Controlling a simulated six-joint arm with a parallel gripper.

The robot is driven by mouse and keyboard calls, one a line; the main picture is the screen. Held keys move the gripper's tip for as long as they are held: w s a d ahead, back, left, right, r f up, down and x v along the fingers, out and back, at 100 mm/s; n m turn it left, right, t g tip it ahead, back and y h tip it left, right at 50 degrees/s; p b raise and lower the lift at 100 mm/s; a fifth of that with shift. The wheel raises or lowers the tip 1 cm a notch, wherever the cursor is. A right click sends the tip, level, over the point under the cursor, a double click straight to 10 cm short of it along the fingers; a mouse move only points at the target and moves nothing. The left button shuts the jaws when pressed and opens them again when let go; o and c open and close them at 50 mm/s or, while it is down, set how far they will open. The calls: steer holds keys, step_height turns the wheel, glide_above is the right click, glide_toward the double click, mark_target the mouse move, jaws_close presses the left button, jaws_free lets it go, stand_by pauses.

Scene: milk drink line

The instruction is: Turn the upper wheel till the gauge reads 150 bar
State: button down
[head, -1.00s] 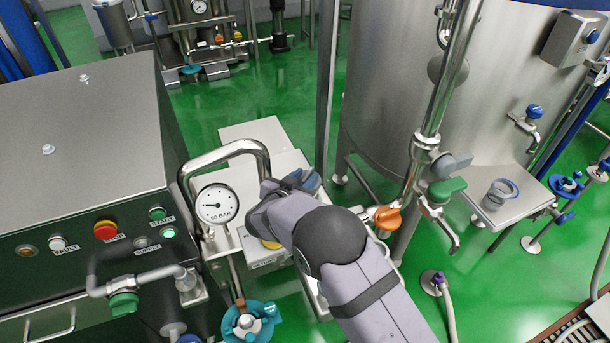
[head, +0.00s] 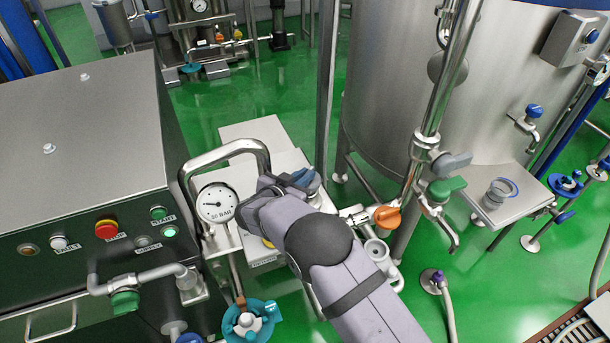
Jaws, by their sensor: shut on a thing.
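The gauge (head: 217,203) is a round white dial under a bent steel pipe. Its needle points roughly left, and the scale is too small for an exact reading. My gripper (head: 291,184) is just right of the gauge, above the pale machine block. It is shut on the upper wheel (head: 306,178), a blue part showing at the far side of my gripper. My gripper and wrist hide most of this wheel, and the fingertips are not clear. A teal wheel (head: 262,310) sits lower down, apart from my gripper.
A steel control cabinet (head: 70,110) with buttons stands at left. A bent steel pipe (head: 222,151) arches close beside my gripper. An orange valve handle (head: 387,217) and a green one (head: 447,188) are right of my arm. A large steel tank (head: 470,90) stands behind.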

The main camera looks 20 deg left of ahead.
steer(key=shift+w+a+m+h+b, duration=0.1)
steer(key=shift+a+m+h+b, duration=0.05)
steer(key=shift+m+h+b, duration=0.5)
steer(key=shift+w+a+m+h+b, duration=0.1)
steer(key=shift+m+h+b, duration=0.35)
steer(key=shift+h+b, duration=0.3)
steer(key=shift+m+g+b, duration=0.3)
steer(key=shift+g+b, duration=0.1)
steer(key=shift+b, duration=0.4)
steer(key=shift+s+r+h, duration=0.1)
steer(key=shift+r+h, duration=0.1)
steer(key=shift+h, duration=0.3)
steer(key=c, duration=1.8)
jaws_free()
steer(key=shift+f, duration=0.1)
steer(key=shift+r+b, duration=0.9)
steer(key=shift+r, duration=4.15)
